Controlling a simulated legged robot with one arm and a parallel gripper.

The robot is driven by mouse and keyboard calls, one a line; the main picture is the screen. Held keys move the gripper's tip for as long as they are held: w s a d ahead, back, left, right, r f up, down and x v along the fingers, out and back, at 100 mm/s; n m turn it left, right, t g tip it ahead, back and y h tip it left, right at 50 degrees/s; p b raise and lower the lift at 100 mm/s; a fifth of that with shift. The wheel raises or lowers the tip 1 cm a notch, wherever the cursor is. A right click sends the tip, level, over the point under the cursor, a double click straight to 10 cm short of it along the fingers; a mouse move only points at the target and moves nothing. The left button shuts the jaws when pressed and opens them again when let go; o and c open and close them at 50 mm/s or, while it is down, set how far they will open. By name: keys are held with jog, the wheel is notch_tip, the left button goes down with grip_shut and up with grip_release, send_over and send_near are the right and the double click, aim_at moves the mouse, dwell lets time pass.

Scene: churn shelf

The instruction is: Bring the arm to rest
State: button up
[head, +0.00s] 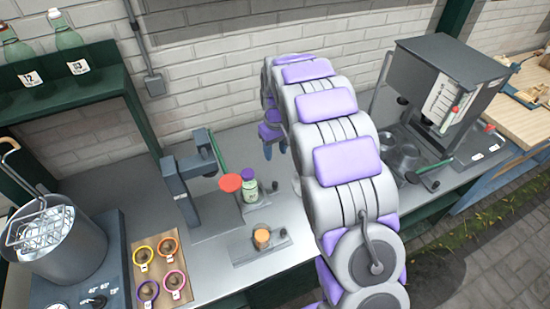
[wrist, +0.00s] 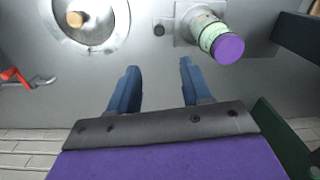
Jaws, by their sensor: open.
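My arm rises through the middle of the head view and bends down toward the counter. My gripper (head: 273,143) hangs above the metal counter (head: 215,275), just right of a bottle with a purple cap (head: 250,188). In the wrist view my gripper (wrist: 155,85) has its two blue fingers well apart, with nothing between them. The purple-capped bottle (wrist: 226,46) stands beyond the fingers at upper right in that view, apart from them.
A press stand (head: 175,180) with a red disc (head: 230,183) is left of the bottle. A cork-like piece (head: 262,237) sits on a plate in front. Ringed cups (head: 174,280) and a metal pot (head: 60,245) are at left. A grey machine (head: 450,85) stands right. Bottles (head: 65,35) occupy the shelf.

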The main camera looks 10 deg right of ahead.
jog(key=shift+r, duration=0.5)
jog(key=s+d+r+m+b, duration=0.1)
jog(key=s+d+r, duration=0.15)
jog(key=s, duration=0.35)
jog(key=s+d+r+m, duration=0.1)
jog(key=s+r, duration=0.3)
jog(key=s, duration=0.2)
jog(key=s+d+m+g+b, duration=0.1)
jog(key=s+d+m+b, duration=0.1)
jog(key=s, duration=2.9)
jog(key=shift+s+r+m+g, duration=0.3)
jog(key=shift+s+r+m, duration=0.05)
jog(key=shift+m, duration=0.15)
jog(key=shift+a, duration=0.1)
